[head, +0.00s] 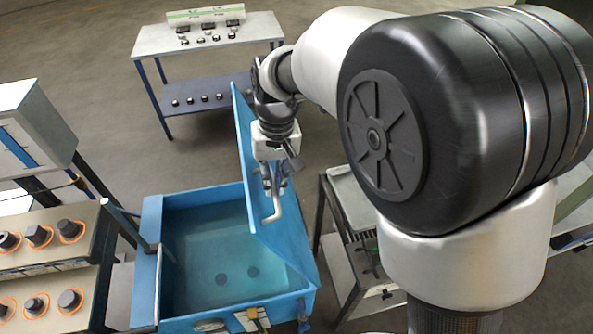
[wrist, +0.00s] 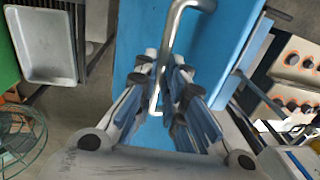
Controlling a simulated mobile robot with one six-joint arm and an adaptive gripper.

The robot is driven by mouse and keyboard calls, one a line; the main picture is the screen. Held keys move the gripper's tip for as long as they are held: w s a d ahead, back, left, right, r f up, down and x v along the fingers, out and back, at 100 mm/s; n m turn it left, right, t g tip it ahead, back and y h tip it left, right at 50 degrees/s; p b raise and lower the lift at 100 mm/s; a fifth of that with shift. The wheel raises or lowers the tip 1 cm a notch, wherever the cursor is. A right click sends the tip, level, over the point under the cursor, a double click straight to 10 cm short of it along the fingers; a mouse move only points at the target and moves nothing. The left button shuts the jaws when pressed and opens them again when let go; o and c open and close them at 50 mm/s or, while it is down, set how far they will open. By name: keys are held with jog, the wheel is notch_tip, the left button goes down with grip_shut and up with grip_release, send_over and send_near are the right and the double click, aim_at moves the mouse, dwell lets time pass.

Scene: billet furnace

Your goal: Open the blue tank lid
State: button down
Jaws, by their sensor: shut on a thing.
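The blue tank (head: 150,280) stands open in the head view, with bluish liquid or a blue floor and two dark round spots inside. Its blue lid (head: 244,165) stands raised and steeply tilted along the tank's right side. A bent metal handle (head: 277,207) sticks out from the lid, and it also shows in the wrist view (wrist: 172,42). My gripper (head: 272,186) is at the lid's face, shut on the handle. In the wrist view its fingers (wrist: 163,75) are on both sides of the bar. My arm hides part of the lid's upper area.
A table (head: 150,42) with small parts on top and a lower shelf stands behind. A panel with dark knobs (head: 38,236) is at the left. A cart with a metal tray (head: 350,200) stands close to the tank's right. Open floor lies between the tank and the back table.

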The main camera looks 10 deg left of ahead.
jog(key=c, duration=1.7)
grip_release()
jog(key=shift+o, duration=0.2)
notch_tip(320, 180, up, 12)
jog(key=d, duration=0.1)
jog(key=shift+w, duration=0.25)
